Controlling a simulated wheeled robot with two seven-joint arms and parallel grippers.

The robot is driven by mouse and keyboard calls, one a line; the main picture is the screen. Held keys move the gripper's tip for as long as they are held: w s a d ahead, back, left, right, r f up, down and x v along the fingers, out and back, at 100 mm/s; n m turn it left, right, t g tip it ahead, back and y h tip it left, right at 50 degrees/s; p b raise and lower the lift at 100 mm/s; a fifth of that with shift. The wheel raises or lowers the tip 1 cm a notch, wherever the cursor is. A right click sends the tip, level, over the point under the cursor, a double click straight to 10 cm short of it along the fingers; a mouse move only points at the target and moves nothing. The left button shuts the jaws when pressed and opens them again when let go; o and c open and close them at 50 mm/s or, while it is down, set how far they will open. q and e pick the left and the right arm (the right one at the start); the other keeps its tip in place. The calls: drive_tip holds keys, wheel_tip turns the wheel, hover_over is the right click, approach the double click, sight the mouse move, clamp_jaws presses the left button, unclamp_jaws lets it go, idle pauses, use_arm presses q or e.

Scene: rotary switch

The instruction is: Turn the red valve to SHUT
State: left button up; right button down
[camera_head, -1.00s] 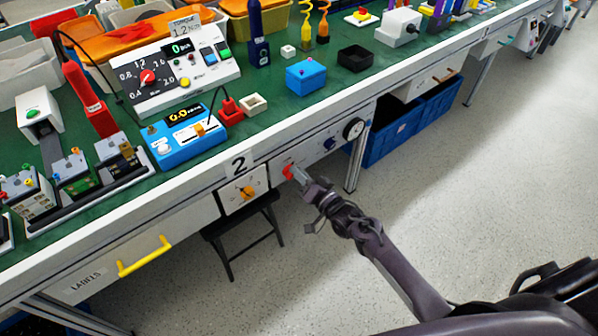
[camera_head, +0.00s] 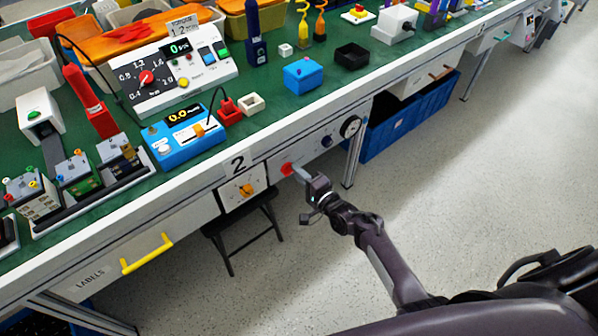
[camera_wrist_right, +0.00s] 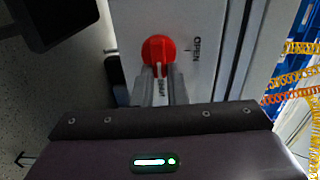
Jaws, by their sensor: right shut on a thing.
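The red valve (camera_head: 287,169) is a round knob on the white front panel under the bench edge. In the right wrist view the valve (camera_wrist_right: 158,48) has a raised grip that lies roughly in line with the SHUT label (camera_wrist_right: 160,88). The OPEN label (camera_wrist_right: 196,48) is to its right. My right gripper (camera_head: 297,172) reaches the valve from the front. Its two fingers (camera_wrist_right: 160,72) are closed on the valve's grip and hide part of it. My left gripper is not in view.
An orange switch (camera_head: 245,190) on a white plate sits left of the valve. A blue knob (camera_head: 326,141) and a round gauge (camera_head: 350,126) are to its right. A black stool (camera_head: 240,228) stands below. The floor to the right is clear.

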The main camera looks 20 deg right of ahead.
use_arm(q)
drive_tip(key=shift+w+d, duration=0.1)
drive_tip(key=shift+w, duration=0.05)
use_arm(e)
drive_tip(key=shift+f, duration=0.1)
idle(0.3)
